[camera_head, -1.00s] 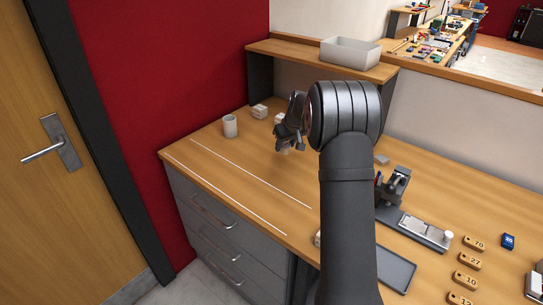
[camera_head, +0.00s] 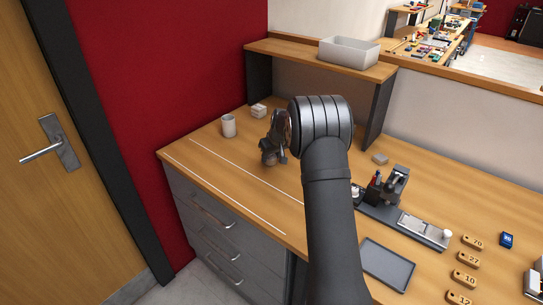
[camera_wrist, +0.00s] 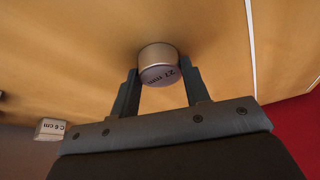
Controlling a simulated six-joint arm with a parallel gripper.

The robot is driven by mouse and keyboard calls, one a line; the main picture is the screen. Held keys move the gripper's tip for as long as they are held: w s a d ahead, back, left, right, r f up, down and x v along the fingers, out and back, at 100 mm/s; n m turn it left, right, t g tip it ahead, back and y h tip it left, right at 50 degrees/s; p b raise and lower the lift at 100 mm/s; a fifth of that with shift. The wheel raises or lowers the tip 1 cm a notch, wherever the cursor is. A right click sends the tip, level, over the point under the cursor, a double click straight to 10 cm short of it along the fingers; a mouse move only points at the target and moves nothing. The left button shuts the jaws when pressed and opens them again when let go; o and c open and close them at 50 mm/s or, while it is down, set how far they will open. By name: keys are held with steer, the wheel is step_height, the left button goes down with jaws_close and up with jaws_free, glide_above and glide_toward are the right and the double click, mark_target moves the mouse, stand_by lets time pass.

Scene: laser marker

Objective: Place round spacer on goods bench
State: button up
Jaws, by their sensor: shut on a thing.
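The round spacer (camera_wrist: 158,56) is a short metallic cylinder with "27 mm" on its end face. In the wrist view it sits between the two fingers of my gripper (camera_wrist: 160,76), which is shut on it. In the head view my gripper (camera_head: 271,158) points down low over the wooden bench (camera_head: 215,165), right of the white cylinder. The spacer is mostly hidden there by the gripper. I cannot tell whether the spacer touches the bench top.
A white cylinder (camera_head: 228,126) and a pale block (camera_head: 258,111) stand at the back left. A shelf (camera_head: 300,57) holds a grey bin (camera_head: 348,51). A marking device (camera_head: 392,187), a dark tray (camera_head: 387,263) and numbered tags (camera_head: 468,260) lie right. The white-lined front strip is clear.

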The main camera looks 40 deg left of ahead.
mark_target(272, 158)
steer(key=o, duration=1)
steer(key=shift+f, duration=0.15)
steer(key=v, duration=1.2)
steer(key=x, duration=1.1)
steer(key=shift+a+f, duration=0.15)
steer(key=shift+w+a, duration=0.15)
steer(key=shift+r, duration=1.8)
